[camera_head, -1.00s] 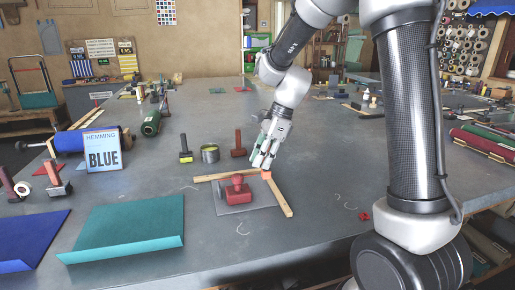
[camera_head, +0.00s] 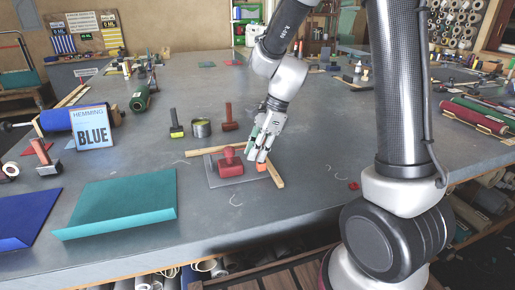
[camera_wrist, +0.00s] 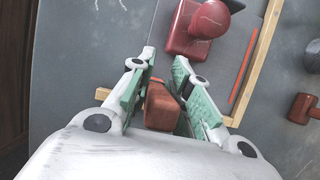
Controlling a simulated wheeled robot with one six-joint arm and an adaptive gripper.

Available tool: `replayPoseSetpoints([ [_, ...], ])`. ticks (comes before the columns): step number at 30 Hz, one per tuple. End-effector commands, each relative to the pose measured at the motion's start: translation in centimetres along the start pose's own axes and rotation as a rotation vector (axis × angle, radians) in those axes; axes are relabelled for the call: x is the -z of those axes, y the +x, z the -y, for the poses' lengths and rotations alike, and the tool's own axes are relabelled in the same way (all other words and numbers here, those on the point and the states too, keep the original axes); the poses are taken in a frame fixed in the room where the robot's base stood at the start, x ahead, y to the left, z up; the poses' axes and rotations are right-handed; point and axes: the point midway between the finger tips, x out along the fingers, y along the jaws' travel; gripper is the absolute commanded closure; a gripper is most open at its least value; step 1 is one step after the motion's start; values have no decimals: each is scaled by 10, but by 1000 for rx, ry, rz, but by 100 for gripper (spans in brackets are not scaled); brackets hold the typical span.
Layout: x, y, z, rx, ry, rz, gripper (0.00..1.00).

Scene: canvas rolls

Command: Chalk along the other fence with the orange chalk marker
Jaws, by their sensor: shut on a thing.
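My gripper (camera_head: 259,158) is shut on the orange chalk marker (camera_head: 262,167), which also shows between the fingers in the wrist view (camera_wrist: 161,105). Two wooden fences meet in an L around a grey sheet (camera_head: 213,180). The marker is at the inner side of the right fence (camera_head: 278,181), partway along it. In the wrist view this fence crosses the bottom (camera_wrist: 225,120), partly hidden by my gripper. An orange line (camera_wrist: 243,72) runs along the back fence (camera_head: 199,153), which is at right in the wrist view (camera_wrist: 262,50). Any mark beneath the marker is hidden.
A red weight with a knob (camera_head: 230,163) stands on the sheet, left of my gripper. A red mallet (camera_head: 229,121), a tin (camera_head: 201,128) and a yellow-black mallet (camera_head: 175,126) stand behind. Teal cloth (camera_head: 118,200) lies left. The table's front right is mostly clear.

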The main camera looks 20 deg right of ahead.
Motion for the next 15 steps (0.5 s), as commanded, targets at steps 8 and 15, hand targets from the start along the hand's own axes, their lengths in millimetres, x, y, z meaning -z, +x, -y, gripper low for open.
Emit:
replayPoseSetpoints([
  [8,0,1,0,0,0,0,100],
  [15,2,5,0,-1,0,0,100],
])
